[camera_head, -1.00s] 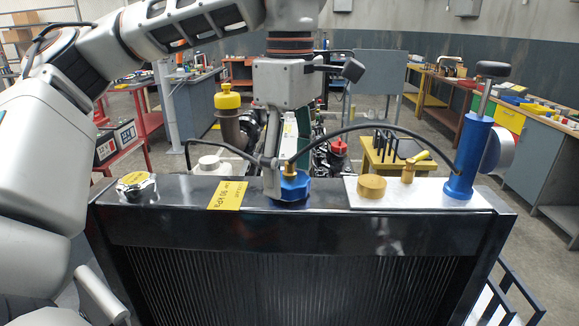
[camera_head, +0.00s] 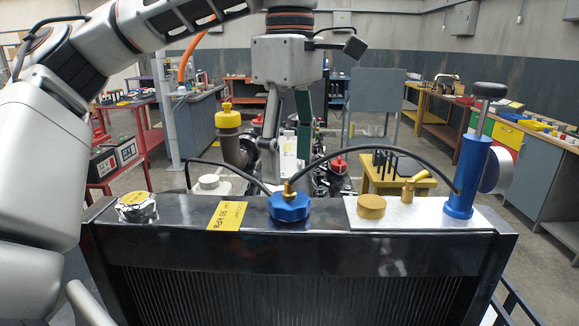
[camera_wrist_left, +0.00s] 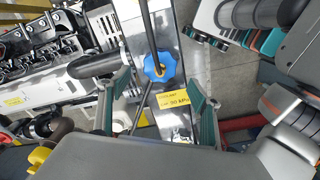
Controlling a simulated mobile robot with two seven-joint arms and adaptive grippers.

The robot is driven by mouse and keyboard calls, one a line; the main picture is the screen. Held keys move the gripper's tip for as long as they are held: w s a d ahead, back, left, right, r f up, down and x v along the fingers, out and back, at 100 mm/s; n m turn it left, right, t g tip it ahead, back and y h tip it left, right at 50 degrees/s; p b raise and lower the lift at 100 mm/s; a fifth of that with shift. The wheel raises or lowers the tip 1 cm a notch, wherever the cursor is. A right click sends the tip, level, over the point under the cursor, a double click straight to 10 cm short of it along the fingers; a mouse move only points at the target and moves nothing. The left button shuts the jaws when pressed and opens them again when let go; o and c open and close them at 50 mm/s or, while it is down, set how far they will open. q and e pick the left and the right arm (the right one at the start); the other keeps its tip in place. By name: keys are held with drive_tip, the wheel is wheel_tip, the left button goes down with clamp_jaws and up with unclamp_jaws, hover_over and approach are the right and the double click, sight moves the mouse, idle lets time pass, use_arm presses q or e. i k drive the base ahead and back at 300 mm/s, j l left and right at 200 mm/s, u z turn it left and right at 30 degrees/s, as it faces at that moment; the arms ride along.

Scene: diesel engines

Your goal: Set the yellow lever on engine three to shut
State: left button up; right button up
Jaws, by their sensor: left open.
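A brass fitting with a small yellow lever-like handle (camera_head: 412,186) stands on the pale plate atop the dark radiator, its handle slanting up to the right; I cannot tell whether this is the task's lever. No engine number is readable. Part of an engine (camera_wrist_left: 45,75) shows in the left wrist view. My left gripper (camera_head: 288,168) is open and empty, with its fingers apart, pointing down behind and above the blue cap (camera_head: 290,206). In the left wrist view the gripper (camera_wrist_left: 157,82) has the blue cap (camera_wrist_left: 159,66) beyond and between its fingertips. My right gripper is out of view.
A black hose (camera_head: 375,149) arches from the blue cap to a blue hand pump (camera_head: 468,170) at the right. A yellow label (camera_head: 227,215) and a silver cap (camera_head: 137,207) are on the radiator top. A yellow-capped cylinder (camera_head: 229,135) stands behind.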

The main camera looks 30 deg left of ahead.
sight(410, 182)
drive_tip(key=k, duration=1)
